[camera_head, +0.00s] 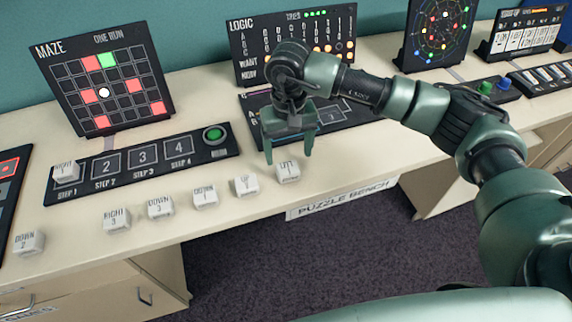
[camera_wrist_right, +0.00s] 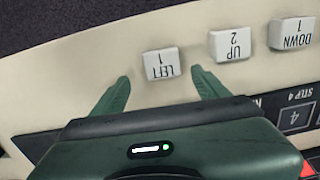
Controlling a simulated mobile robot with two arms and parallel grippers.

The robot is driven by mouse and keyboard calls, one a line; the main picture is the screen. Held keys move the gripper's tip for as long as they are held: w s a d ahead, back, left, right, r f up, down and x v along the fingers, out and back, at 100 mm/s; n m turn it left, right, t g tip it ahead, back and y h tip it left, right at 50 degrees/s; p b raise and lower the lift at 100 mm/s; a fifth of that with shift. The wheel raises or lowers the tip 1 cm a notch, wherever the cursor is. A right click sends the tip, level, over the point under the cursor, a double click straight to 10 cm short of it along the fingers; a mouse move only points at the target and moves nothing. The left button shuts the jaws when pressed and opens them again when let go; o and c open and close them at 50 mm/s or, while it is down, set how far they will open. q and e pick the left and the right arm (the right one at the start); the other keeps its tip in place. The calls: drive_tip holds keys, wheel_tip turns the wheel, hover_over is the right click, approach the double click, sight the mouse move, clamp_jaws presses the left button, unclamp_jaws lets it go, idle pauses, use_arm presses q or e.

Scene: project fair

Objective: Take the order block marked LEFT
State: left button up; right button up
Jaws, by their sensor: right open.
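The white block marked LEFT (camera_head: 288,172) lies near the front edge of the table, at the right end of a row of white order blocks. My right gripper (camera_head: 288,155) is open above and just behind it. In the right wrist view the LEFT block (camera_wrist_right: 162,64) shows between and just beyond the tips of my open right gripper (camera_wrist_right: 160,82), with no finger touching it that I can see. The block marked UP (camera_head: 246,185) is its nearest neighbour and also shows in the right wrist view (camera_wrist_right: 230,43). My left gripper does not show.
Blocks marked DOWN 1 (camera_head: 205,196), DOWN 3 (camera_head: 160,207), RIGHT 3 (camera_head: 117,219) and DOWN 2 (camera_head: 28,242) continue leftward. A black step board (camera_head: 220,154) holds a RIGHT block (camera_head: 66,171) on STEP 1. The maze panel (camera_head: 125,110) and logic panel (camera_head: 240,68) stand behind.

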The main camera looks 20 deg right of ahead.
sight(288, 168)
drive_tip(key=f, duration=0.1)
drive_tip(key=s+f+p, duration=0.1)
drive_tip(key=f, duration=0.1)
drive_tip(key=shift+a+f+p, duration=0.2)
drive_tip(key=shift+f+p, duration=0.05)
drive_tip(key=shift+p, duration=0.05)
wheel_tip(288, 168, down, 2)
drive_tip(key=shift+w+f, duration=0.1)
drive_tip(key=c, duration=1.5)
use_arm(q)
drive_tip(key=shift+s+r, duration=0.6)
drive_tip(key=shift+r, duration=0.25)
